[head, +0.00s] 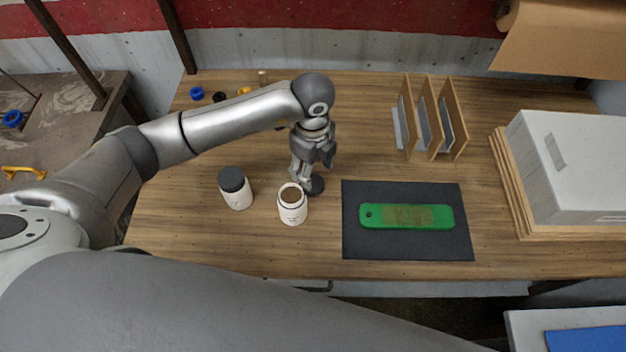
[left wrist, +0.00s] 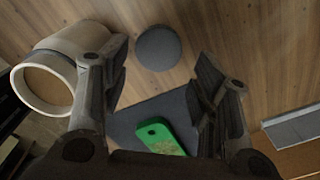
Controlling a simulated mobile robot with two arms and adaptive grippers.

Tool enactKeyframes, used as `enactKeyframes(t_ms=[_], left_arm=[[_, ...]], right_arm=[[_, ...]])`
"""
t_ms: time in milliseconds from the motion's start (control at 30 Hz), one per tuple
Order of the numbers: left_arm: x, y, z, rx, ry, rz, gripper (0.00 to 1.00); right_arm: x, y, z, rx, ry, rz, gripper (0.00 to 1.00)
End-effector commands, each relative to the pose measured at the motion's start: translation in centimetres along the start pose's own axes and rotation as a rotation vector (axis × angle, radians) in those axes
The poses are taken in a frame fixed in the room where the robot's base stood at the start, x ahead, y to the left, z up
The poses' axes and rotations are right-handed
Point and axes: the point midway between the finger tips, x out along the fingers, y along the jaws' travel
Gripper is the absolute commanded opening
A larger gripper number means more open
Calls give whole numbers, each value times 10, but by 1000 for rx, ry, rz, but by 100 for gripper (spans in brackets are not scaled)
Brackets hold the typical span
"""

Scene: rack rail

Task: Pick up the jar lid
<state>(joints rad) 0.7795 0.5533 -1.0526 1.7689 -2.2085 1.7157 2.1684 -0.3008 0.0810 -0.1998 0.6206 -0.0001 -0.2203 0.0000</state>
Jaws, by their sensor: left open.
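The jar lid (head: 317,187), a flat dark grey disc, lies on the wooden table just behind and right of an open white jar (head: 292,206) with brown contents. My left gripper (head: 306,178) points down close above the lid and hides part of it. In the left wrist view, the lid (left wrist: 158,48) shows whole between the spread fingers of the left gripper (left wrist: 162,60), with nothing held. The open jar (left wrist: 50,80) is just outside the left finger there. My right gripper is not in view.
A second white jar (head: 236,190) with its dark lid on stands to the left. A dark mat (head: 359,248) with a green tool (head: 375,215) lies to the right. A wooden rack (head: 423,140) stands behind it. A grey box (head: 575,165) is at far right.

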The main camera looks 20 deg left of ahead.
Motion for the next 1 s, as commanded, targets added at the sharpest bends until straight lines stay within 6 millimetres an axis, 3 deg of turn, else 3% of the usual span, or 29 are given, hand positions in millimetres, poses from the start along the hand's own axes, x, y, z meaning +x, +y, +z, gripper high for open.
enactKeyframes(t_ms=[267,467,700,833,1000], left_arm=[[28,3,3,0,0,4,56],[53,2,3,2,1,-1,56],[55,1,3,2,2,-2,56],[55,1,3,2,2,-2,40],[55,1,3,2,2,-2,39]], right_arm=[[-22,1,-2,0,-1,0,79],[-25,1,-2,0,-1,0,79],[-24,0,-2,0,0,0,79],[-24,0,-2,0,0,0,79],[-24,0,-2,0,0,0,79]])
